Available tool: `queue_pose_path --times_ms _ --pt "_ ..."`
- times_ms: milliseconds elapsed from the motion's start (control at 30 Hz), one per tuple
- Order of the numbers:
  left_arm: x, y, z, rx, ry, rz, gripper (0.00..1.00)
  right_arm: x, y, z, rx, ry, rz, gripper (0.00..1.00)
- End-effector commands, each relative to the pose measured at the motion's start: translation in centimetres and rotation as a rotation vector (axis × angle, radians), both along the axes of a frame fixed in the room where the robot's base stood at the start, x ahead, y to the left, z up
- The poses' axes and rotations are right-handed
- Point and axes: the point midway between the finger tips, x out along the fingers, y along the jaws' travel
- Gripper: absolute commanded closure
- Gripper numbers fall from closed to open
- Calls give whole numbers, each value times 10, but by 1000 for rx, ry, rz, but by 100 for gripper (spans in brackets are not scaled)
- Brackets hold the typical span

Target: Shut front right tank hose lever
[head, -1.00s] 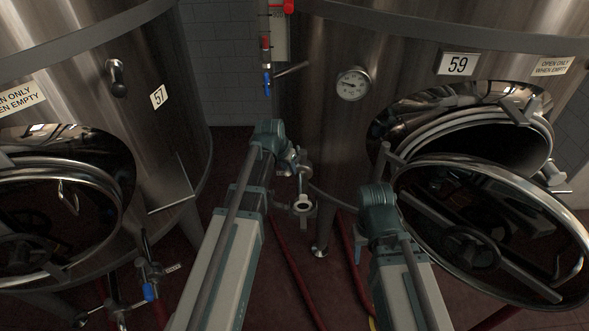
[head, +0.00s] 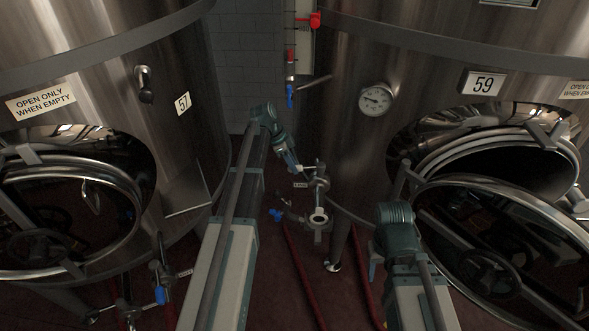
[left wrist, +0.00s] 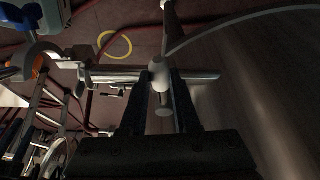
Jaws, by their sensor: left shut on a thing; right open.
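The right tank (head: 420,130), marked 59, has a metal hose valve (head: 318,195) low on its left side. My left gripper (head: 297,168) reaches to the upper left of this valve in the head view. In the left wrist view my left gripper (left wrist: 160,105) is shut on a pale metal lever (left wrist: 160,72), which lies between its two dark fingers. A metal pipe (left wrist: 112,75) runs crosswise beside it. My right gripper (head: 376,265) is open below its wrist, in front of the right tank; its fingertips are mostly hidden.
The left tank (head: 110,90), marked 57, stands close on the left, with a blue-handled valve (head: 160,294) below. Both tanks have open round hatches; the right hatch door (head: 500,250) juts toward my right arm. Red hoses (head: 300,270) lie on the dark floor.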

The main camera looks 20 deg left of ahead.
Motion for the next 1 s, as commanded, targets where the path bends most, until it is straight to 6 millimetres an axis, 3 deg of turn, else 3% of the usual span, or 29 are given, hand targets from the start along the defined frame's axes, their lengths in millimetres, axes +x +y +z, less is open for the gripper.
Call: queue_pose_path --times_ms 300,933,967,1000 --pt "15 6 0 2 -3 -137 100 0 0 0 0 0 0 50" --pt "19 7 0 3 -5 -179 100 0 0 0 0 0 0 50" --pt "19 7 0 4 -6 -179 67 0 0 0 0 0 0 50" --pt "19 7 0 3 -5 -179 59 0 0 0 0 0 0 50"
